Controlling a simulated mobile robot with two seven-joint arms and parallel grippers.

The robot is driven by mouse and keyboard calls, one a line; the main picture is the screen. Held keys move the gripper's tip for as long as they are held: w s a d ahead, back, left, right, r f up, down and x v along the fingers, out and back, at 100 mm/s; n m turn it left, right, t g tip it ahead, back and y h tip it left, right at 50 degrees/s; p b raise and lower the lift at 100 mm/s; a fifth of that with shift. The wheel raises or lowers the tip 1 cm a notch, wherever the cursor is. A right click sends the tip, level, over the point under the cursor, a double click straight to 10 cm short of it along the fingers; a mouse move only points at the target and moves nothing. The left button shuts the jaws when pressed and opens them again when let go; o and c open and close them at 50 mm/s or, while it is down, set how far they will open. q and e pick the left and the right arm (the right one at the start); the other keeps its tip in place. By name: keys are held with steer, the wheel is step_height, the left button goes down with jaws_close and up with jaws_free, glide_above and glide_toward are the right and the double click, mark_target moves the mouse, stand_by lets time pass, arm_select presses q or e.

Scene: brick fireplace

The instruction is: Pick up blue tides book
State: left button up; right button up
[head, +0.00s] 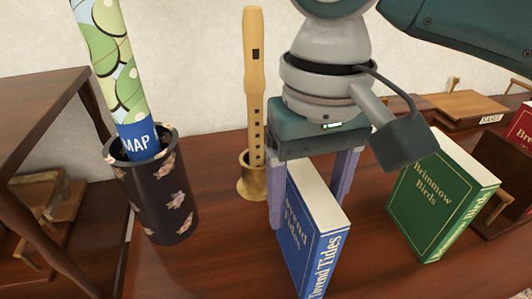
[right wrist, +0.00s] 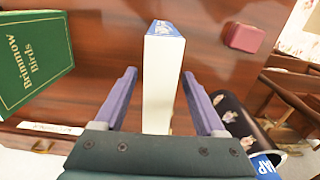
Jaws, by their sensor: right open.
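The blue tides book (head: 308,240) stands upright on the wooden surface in the head view, its spine reading "Lovend Tides" or similar. In the right wrist view, the book's white page edge (right wrist: 162,80) faces the camera. My right gripper (head: 312,200) comes down over the book from above. It is open, with one purple finger on each side of the book; in the right wrist view the gripper (right wrist: 158,85) shows gaps between both fingers and the book. My left gripper is not in view.
A green book (head: 430,195) stands to the right. A recorder (head: 254,90) in a brass holder (head: 254,184) is behind the blue book. A dark flowered pot (head: 160,200) with a rolled map (head: 112,60) is at left. A maroon item (right wrist: 243,37) lies nearby.

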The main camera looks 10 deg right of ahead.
step_height(320, 180, down, 5)
steer(key=shift+r+b, duration=0.1)
steer(key=shift+b, duration=0.45)
steer(key=shift+w, duration=0.1)
steer(key=shift+c, duration=0.2)
jaws_close()
steer(key=shift+r, duration=0.1)
